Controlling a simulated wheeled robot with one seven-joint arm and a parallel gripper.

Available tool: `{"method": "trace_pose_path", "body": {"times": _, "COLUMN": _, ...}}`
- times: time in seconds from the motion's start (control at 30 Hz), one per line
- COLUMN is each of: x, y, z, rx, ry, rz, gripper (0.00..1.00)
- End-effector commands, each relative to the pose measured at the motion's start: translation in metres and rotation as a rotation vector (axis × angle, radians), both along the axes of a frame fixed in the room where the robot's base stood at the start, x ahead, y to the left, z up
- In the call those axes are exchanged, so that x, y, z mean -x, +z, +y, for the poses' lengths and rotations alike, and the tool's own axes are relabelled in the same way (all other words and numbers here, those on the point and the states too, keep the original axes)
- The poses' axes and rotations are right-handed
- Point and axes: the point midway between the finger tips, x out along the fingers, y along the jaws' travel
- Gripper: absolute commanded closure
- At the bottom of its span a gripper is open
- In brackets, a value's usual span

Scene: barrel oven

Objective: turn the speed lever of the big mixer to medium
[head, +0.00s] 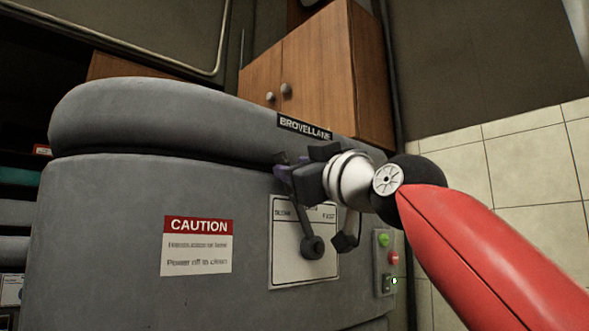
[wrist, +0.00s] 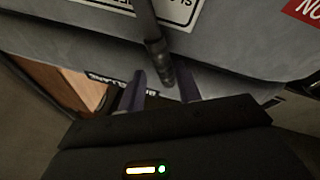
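The big mixer (head: 110,215) is a large grey rounded body filling the left and middle of the head view. Its speed lever (head: 304,222) is a dark rod rising from a round black pivot on a white plate (head: 289,269). It leans a little left, towards the slow side. Part of the plate's scale is hidden. My gripper (head: 284,165) is at the lever's upper end, which it partly hides. In the wrist view, the lever's tip (wrist: 164,70) lies between the two spread purple fingers of my gripper (wrist: 162,84), with gaps visible on both sides.
A panel with green and red buttons (head: 387,258) is at the mixer's right. A caution sign (head: 196,246) is on its front. A wooden cabinet (head: 325,75) hangs behind. A tiled wall (head: 530,160) stands at the right.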

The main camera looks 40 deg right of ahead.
Motion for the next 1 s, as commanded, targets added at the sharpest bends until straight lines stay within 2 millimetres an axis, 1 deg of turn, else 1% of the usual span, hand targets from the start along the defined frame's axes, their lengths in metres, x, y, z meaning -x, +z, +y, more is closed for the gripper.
{"method": "trace_pose_path", "body": {"times": 0.03, "x": 0.012, "y": -0.004, "z": -0.003, "rx": -0.003, "ry": -0.006, "rz": -0.007, "gripper": 0.68}}
{"method": "trace_pose_path", "body": {"times": 0.1, "x": 0.025, "y": -0.008, "z": -0.002, "rx": -0.003, "ry": -0.006, "rz": -0.009, "gripper": 0.68}}
{"method": "trace_pose_path", "body": {"times": 0.2, "x": 0.041, "y": -0.013, "z": 0.000, "rx": -0.002, "ry": -0.006, "rz": -0.007, "gripper": 0.68}}
{"method": "trace_pose_path", "body": {"times": 0.33, "x": 0.056, "y": -0.017, "z": 0.001, "rx": -0.002, "ry": -0.004, "rz": -0.008, "gripper": 0.68}}
{"method": "trace_pose_path", "body": {"times": 0.5, "x": 0.063, "y": -0.019, "z": 0.003, "rx": -0.001, "ry": -0.003, "rz": -0.005, "gripper": 0.68}}
{"method": "trace_pose_path", "body": {"times": 1.0, "x": 0.063, "y": -0.019, "z": 0.003, "rx": 0.000, "ry": -0.002, "rz": -0.004, "gripper": 0.68}}
